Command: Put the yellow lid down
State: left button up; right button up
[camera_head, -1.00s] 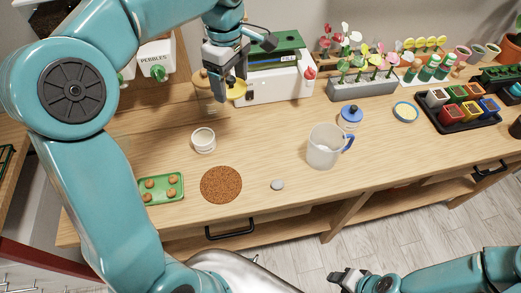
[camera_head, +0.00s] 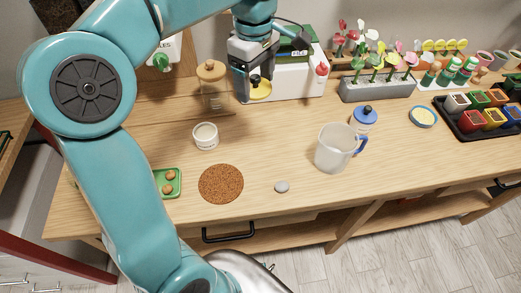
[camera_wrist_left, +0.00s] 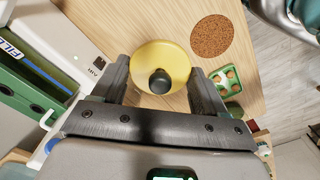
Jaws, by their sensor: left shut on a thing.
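The yellow lid (camera_head: 262,92) is a round shallow disc with a black knob. My left gripper (camera_head: 254,80) is shut on it and holds it at the back of the wooden table, in front of the white and green machine (camera_head: 290,78). In the left wrist view the lid (camera_wrist_left: 172,54) lies between and beyond the two fingers (camera_wrist_left: 161,88), knob toward the camera. Whether the lid touches the table is hard to tell. My right gripper is out of view.
A cork-topped glass jar (camera_head: 214,95) stands just left of the lid. A white cup (camera_head: 205,136), a brown round mat (camera_head: 221,184), a grey stone (camera_head: 281,187) and a clear jug (camera_head: 334,150) stand nearer. Bare table lies between the cup and jug.

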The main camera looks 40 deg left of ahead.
pick_arm(q)
jog(key=shift+s+a+f+b, duration=0.1)
jog(key=shift+f+b, duration=0.2)
jog(key=shift+f, duration=0.05)
jog(key=b, duration=0.2)
send_over(255, 149)
notch_tip(255, 149, down, 15)
jog(key=shift+a+f, duration=0.1)
jog(key=shift+f+b, duration=0.3)
jog(key=shift+f, duration=2.1)
jog(key=shift+f, duration=0.15)
jog(key=o, duration=1)
